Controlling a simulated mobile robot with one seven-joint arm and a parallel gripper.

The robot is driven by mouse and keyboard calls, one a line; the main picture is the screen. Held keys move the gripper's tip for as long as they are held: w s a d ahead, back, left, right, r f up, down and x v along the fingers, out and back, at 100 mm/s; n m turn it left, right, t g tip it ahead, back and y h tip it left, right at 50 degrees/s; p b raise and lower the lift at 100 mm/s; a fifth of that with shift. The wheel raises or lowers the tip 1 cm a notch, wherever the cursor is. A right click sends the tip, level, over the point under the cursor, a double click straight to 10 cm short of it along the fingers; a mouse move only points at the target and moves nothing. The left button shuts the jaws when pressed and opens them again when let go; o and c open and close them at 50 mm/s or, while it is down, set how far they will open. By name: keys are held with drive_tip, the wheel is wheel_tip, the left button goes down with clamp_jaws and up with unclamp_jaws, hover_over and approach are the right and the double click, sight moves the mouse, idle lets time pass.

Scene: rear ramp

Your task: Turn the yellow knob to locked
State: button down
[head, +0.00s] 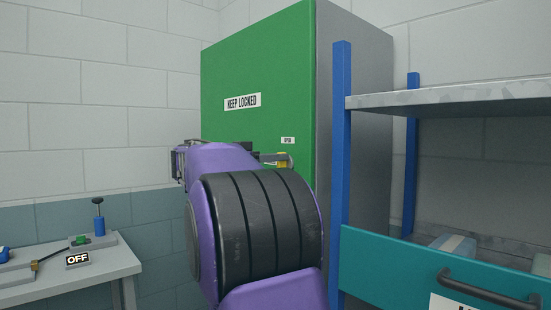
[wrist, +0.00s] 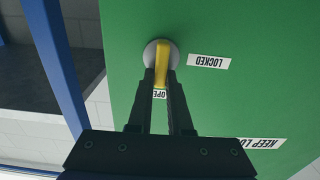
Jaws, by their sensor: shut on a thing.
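The yellow knob (wrist: 161,62) sits on a round grey base on the green cabinet door (wrist: 240,95). In the wrist view its bar points down to the OPEN label (wrist: 159,94), partly hidden between my fingers. The LOCKED label (wrist: 208,61) is to the right of the knob in that view. My gripper (wrist: 161,76) is shut on the knob's bar, one finger on each side. The LOCKED label is hidden there.
A KEEP LOCKED sign (head: 242,102) is on the door. A blue-posted shelf (head: 450,97) with a teal drawer (head: 390,272) stands close on the right. A grey table (head: 80,275) with a green-button box and an OFF sign (head: 78,260) is at left.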

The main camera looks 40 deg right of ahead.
drive_tip(key=shift+n, duration=0.3)
drive_tip(key=shift+w+a+f+n+p, duration=0.1)
drive_tip(key=shift+w+f+n+p, duration=0.35)
drive_tip(key=shift+n, duration=2.4)
drive_tip(key=shift+w+d+f+n+p, duration=0.15)
drive_tip(key=shift+n+p, duration=0.65)
drive_tip(key=shift+n, duration=2.1)
drive_tip(key=shift+w+a+f+n+p, duration=0.15)
drive_tip(key=shift+w+f+n+p, duration=0.35)
drive_tip(key=shift+n, duration=2.35)
drive_tip(key=shift+s+r, duration=0.1)
drive_tip(key=shift+s, duration=0.1)
drive_tip(key=c, duration=0.8)
unclamp_jaws()
drive_tip(key=shift+c, duration=0.2)
